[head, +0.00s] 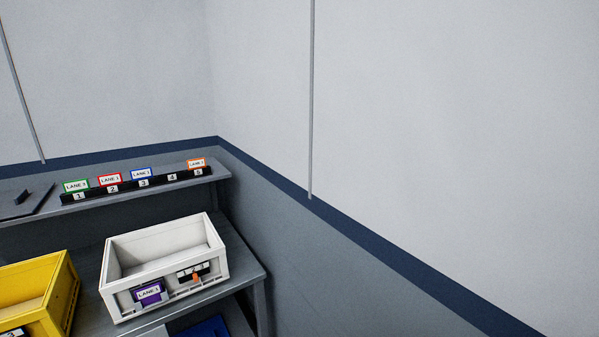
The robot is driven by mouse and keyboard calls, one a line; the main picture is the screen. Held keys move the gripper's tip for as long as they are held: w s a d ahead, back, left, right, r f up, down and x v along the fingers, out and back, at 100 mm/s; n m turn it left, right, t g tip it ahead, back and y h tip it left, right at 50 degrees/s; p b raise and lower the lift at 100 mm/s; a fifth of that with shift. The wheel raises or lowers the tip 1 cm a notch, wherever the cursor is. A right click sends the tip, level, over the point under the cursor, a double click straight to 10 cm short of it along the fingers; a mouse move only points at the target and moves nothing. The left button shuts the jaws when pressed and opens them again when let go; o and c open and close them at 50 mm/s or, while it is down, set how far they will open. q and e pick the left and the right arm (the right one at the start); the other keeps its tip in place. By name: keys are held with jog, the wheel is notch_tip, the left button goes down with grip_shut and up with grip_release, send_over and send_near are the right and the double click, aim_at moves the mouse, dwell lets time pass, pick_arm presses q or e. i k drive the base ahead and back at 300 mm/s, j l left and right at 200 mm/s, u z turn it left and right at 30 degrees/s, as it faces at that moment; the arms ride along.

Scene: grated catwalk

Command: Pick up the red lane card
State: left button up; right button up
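The red lane card (109,180) stands in a black numbered rack (157,184) on the upper shelf, above the number 2. A green-edged card (76,186) stands to its left above number 1, and a blue-edged card (141,174) to its right above number 3. Slot 4 holds no card. An orange-edged card (197,163) stands above number 5. Neither of my grippers shows in the head view.
Below the shelf (215,172), a white crate (218,262) with a purple lane card (149,293) on its front stands on a grey bench (243,272). A yellow crate (62,290) is at its left. A dark flat item (22,203) lies left of the rack. Walls close off the right.

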aim_at(115, 178)
jog(key=u, duration=1.3)
